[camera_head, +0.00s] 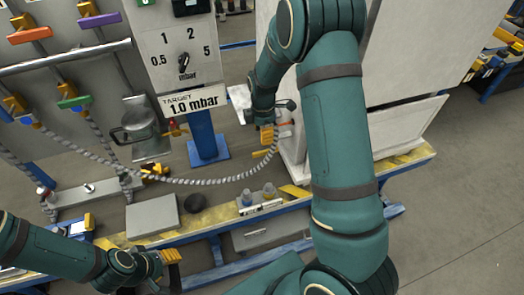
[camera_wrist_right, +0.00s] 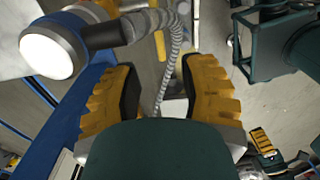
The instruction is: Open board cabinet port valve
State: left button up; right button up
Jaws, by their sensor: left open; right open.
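My right gripper (camera_head: 267,136) is by the pale cabinet (camera_head: 300,135) at the centre, just left of a grey port fitting (camera_head: 284,113) with a reddish part. My arm partly covers the fitting, and I cannot make out the valve handle or its position. In the right wrist view the yellow fingers of my right gripper (camera_wrist_right: 160,92) are wide apart with nothing gripped. A grey cylindrical fitting with a bright white end (camera_wrist_right: 48,52) is at upper left, beyond the left finger. My left gripper (camera_head: 170,257) is low at left, open and away from the cabinet.
A grey ribbed hose (camera_head: 205,181) sags from the left panel to the cabinet; it also passes beyond my fingers in the right wrist view (camera_wrist_right: 175,50). A dial board (camera_head: 180,50) reads "TARGET 1.0 mbar". A grey box (camera_head: 152,215) sits on the bench.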

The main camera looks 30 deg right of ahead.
aim_at(263, 151)
notch_tip(263, 151, down, 10)
jog(key=shift+w+r+b, duration=0.1)
jog(key=shift+b, duration=0.8)
grip_shut()
